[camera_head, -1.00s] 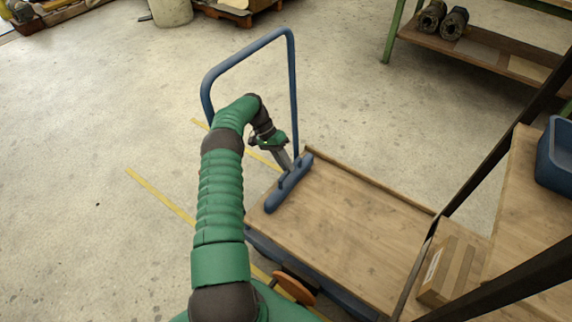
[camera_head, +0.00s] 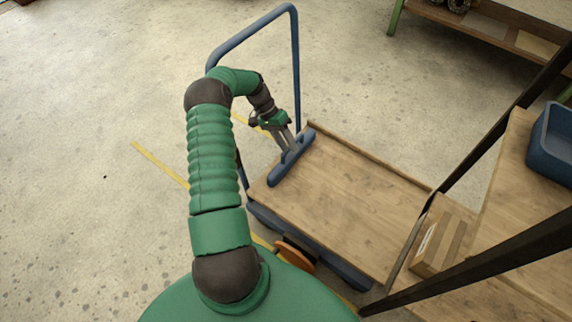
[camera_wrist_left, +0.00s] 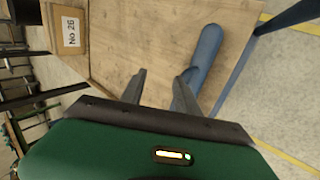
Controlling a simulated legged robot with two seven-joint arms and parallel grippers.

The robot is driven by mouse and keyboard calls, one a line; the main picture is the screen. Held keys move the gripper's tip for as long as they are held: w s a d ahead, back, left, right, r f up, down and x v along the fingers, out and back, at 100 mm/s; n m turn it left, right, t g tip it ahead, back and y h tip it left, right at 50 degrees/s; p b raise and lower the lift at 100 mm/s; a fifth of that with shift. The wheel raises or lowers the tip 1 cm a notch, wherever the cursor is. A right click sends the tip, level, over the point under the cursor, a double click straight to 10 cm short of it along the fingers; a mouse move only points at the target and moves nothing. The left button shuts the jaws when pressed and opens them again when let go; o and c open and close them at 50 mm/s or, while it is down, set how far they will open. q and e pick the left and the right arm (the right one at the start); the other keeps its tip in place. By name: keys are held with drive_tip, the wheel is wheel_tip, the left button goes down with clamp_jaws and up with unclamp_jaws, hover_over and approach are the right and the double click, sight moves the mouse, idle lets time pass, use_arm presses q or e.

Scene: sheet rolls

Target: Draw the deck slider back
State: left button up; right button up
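The deck slider is a blue bar (camera_head: 276,176) lying across the brown wooden deck (camera_head: 355,195) of a cart, near the end with the tall push handle. My left gripper (camera_head: 289,148) points down at the middle of the bar from above. Its two fingers are apart. In the left wrist view, the fingers of my left gripper (camera_wrist_left: 163,78) stand apart with bare deck between them. There the blue bar (camera_wrist_left: 208,45) runs behind the right-hand finger, and part of it is hidden. I cannot tell whether the fingers touch it. My right gripper is not in view.
The cart's blue push handle (camera_head: 296,70) rises behind my left arm. A cardboard box (camera_head: 441,243) and a blue bin (camera_head: 552,143) are at the right, beside dark sloping bars (camera_head: 505,140). A workbench (camera_head: 485,30) stands at the back. The floor at left is clear.

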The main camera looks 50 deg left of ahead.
use_arm(q)
drive_tip(key=s+d+r+p, duration=0.1)
drive_tip(key=s+d+p, duration=0.2)
drive_tip(key=s+d, duration=0.4)
drive_tip(key=shift+d, duration=0.7)
drive_tip(key=shift+s, duration=0.1)
